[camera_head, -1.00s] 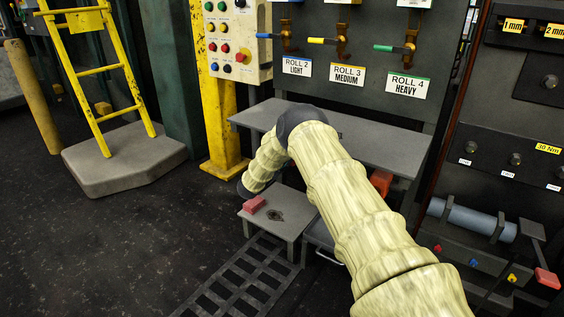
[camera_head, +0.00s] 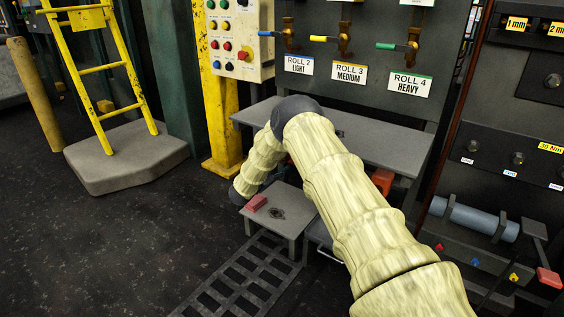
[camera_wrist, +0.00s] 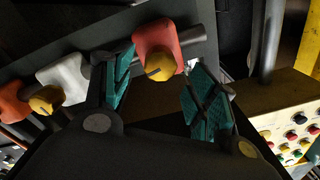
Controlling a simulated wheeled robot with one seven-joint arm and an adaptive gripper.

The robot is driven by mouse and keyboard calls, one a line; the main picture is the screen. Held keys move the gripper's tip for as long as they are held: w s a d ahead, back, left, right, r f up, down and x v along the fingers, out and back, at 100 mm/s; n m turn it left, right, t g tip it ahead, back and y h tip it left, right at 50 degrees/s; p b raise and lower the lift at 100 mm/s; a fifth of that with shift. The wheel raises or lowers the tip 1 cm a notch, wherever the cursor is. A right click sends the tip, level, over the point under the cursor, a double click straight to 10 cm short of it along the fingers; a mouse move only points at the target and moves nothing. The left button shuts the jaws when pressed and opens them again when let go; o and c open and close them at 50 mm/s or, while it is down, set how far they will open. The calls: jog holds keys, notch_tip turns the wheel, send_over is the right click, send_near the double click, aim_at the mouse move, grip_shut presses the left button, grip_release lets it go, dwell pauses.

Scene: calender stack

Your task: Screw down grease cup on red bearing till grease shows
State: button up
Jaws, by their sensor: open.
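In the wrist view a red bearing block (camera_wrist: 153,35) sits on a dark grey bar, with a brass-yellow grease cup (camera_wrist: 161,67) on its near face. My gripper (camera_wrist: 162,58) is open, its two teal fingers on the left and right of the cup, with a gap visible on each side. I cannot tell whether the fingertips are level with the cup in depth. No grease is visible at the bearing. In the head view my arm bends away and its gripper end is hidden.
Left along the bar in the wrist view are a white block (camera_wrist: 68,77), another yellow cup (camera_wrist: 45,100) and an orange-red block (camera_wrist: 12,103). A button panel (camera_wrist: 290,132) is at lower right. In the head view a grey shelf (camera_head: 375,145) lies behind my arm, near a low stand (camera_head: 285,224).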

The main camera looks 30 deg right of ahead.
jog(key=v, duration=0.6)
jog(key=shift+s+a, duration=0.2)
jog(key=shift+a, duration=0.05)
jog(key=s+a+f+n+t+y+p, duration=0.25)
jog(key=s+a+f+n+y, duration=0.95)
jog(key=s+a+f, duration=0.7)
jog(key=s+a+f+n+g+y+p, duration=0.1)
jog(key=s+a+n+g+y, duration=0.15)
jog(key=s, duration=1.15)
jog(key=s+a+f+n+g+y+p, duration=0.1)
jog(key=s+a+n+g, duration=0.2)
jog(key=s, duration=1.1)
jog(key=s+a+n+g+y, duration=0.15)
jog(key=s+g, duration=0.25)
jog(key=s, duration=0.9)
notch_tip(320, 180, up, 38)
jog(key=s+p, duration=0.1)
jog(key=p, duration=3.7)
jog(key=shift+n, duration=0.4)
jog(key=shift+s+d, duration=0.1)
jog(key=shift+c, duration=0.3)
